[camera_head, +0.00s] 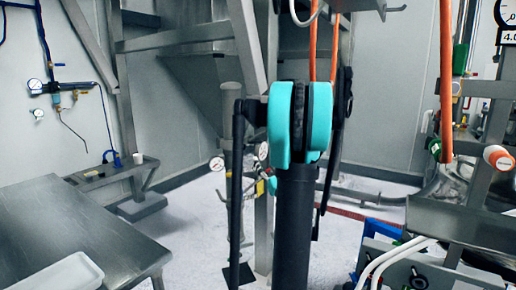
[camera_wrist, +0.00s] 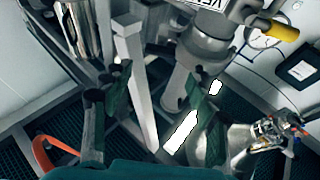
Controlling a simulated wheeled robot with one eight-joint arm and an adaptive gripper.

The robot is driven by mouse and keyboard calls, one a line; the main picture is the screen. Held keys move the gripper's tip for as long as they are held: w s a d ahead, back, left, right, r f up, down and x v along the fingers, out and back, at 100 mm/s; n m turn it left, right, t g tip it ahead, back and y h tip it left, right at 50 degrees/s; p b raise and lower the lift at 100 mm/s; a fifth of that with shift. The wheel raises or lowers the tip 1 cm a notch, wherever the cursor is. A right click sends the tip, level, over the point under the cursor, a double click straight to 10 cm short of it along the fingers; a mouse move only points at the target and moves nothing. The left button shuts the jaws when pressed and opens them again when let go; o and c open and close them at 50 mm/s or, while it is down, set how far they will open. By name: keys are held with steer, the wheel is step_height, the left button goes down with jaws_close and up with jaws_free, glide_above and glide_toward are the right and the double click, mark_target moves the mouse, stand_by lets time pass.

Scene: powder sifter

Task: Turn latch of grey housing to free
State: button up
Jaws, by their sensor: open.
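My gripper (camera_wrist: 157,85) shows in the wrist view with its two dark green and grey fingers wide apart, one on the left and one on the right. It is open and nothing is between its fingers at close range. A grey metal cylindrical body (camera_wrist: 211,45) stands beyond the right finger, with a white lettered label (camera_wrist: 208,4) above it. I cannot tell whether it is the grey housing, and no latch is clear in either view. A yellow-ended handle (camera_wrist: 280,30) sticks out to its right. My gripper does not show in the head view.
A steel table (camera_head: 65,225) with a white tray (camera_head: 62,272) stands at left in the head view. Steel framework and an orange hose (camera_head: 446,80) are at right. In the wrist view, a pale square post (camera_wrist: 135,80) rises between the fingers, and an orange curved part (camera_wrist: 42,152) is at lower left.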

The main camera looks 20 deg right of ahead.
mark_target(255, 142)
steer(key=x, duration=0.9)
steer(key=shift+w+r, duration=0.15)
steer(key=shift+w, duration=0.2)
steer(key=c, duration=0.9)
